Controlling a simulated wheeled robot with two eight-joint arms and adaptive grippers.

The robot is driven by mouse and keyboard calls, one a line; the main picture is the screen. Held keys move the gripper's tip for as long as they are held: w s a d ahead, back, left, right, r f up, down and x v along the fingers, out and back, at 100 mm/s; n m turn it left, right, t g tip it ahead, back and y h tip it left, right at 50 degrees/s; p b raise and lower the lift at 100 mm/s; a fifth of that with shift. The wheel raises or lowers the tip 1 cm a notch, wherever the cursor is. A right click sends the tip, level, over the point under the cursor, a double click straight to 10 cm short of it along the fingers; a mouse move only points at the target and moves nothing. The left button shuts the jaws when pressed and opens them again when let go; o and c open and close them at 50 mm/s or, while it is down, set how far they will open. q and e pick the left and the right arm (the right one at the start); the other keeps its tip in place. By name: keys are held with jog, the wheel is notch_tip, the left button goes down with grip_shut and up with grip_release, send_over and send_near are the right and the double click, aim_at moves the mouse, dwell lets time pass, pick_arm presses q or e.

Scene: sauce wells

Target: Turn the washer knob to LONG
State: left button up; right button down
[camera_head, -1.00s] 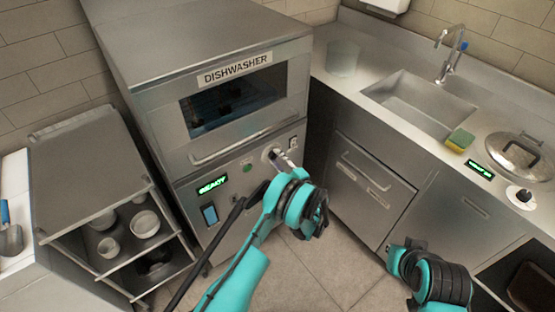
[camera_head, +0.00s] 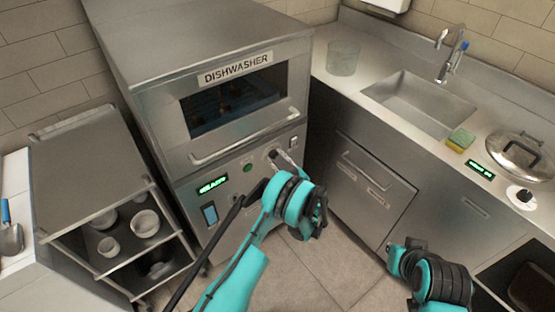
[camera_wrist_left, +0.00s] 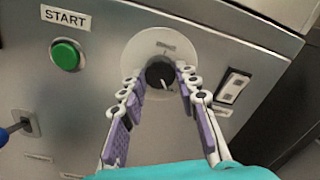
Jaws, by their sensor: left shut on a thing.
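The washer knob (camera_wrist_left: 158,74) is dark with a white pointer line and sits on a round pale dial plate (camera_wrist_left: 149,48) on the dishwasher front. In the left wrist view, the pointer is toward the lower right. The small marking on the plate is too blurred to read. My left gripper (camera_wrist_left: 160,82) is at the knob, with its two fingers on either side, shut on it. In the head view, my left gripper (camera_head: 284,162) largely covers the knob. My right gripper (camera_head: 396,256) is low at the right, apart from the dishwasher, and its fingers are not clear.
A green START button (camera_wrist_left: 66,55) is left of the knob and a rocker switch (camera_wrist_left: 233,88) is right of it. A green-lit display (camera_head: 213,186) is further left. The steel trolley (camera_head: 75,170) stands left, the sink counter (camera_head: 398,118) right.

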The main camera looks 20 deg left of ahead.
dwell(0.4)
pick_arm(q)
jog(key=o, duration=1.2)
jog(key=shift+c, duration=0.2)
jog(key=v, duration=1.2)
jog(key=shift+f, duration=0.1)
